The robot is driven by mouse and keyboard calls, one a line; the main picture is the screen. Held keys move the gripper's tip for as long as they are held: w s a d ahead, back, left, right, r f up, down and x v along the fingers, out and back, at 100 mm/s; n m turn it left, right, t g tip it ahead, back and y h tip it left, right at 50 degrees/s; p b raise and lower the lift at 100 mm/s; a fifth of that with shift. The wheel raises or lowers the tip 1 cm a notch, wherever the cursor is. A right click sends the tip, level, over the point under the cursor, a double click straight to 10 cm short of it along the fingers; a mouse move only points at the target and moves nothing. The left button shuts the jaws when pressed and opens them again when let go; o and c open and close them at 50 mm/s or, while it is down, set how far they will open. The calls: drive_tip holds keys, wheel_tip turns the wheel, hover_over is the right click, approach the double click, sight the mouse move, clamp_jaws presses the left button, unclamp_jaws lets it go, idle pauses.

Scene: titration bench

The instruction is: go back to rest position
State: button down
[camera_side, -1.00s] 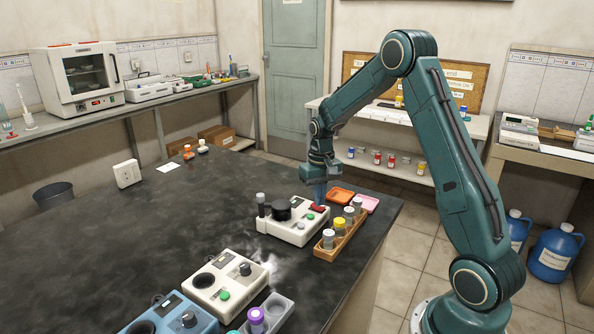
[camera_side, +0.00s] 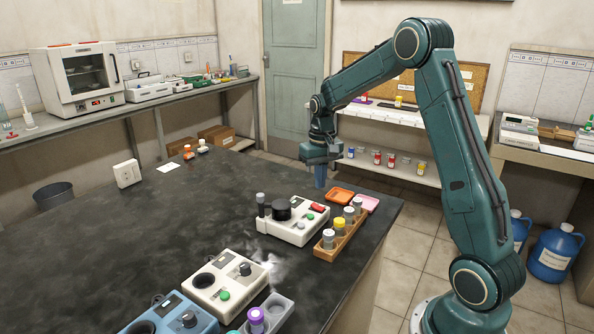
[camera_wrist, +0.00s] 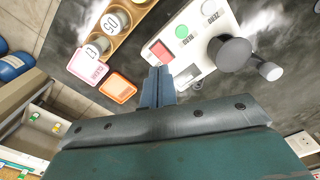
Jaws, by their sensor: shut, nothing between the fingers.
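My gripper (camera_side: 320,182) is shut and empty. It points down and hangs in the air above the bench, just behind a white device (camera_side: 292,222) with a black knob, a red switch and a green button. In the wrist view my closed blue fingers (camera_wrist: 159,78) show in front of the device's red switch (camera_wrist: 161,51), with a gap to the bench below. Nothing is held.
A wooden rack (camera_side: 335,244) with several capped vials stands right of the device. An orange tray (camera_side: 341,195) and a pink tray (camera_side: 367,204) lie behind it. A white device (camera_side: 226,288) and a blue device (camera_side: 170,318) stand nearer. The bench's left half is mostly clear.

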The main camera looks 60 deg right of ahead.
drive_tip(key=shift+r, duration=0.35)
drive_tip(key=shift+a+r, duration=0.1)
drive_tip(key=s+a+r+n+t, duration=0.3)
drive_tip(key=s+a+r, duration=0.6)
drive_tip(key=a+r, duration=0.35)
drive_tip(key=s+a+n+t, duration=0.2)
drive_tip(key=s+a, duration=0.7)
drive_tip(key=s, duration=0.5)
drive_tip(key=shift+s+a+n+t, duration=0.15)
drive_tip(key=shift+n+t, duration=0.15)
drive_tip(key=shift+n, duration=0.2)
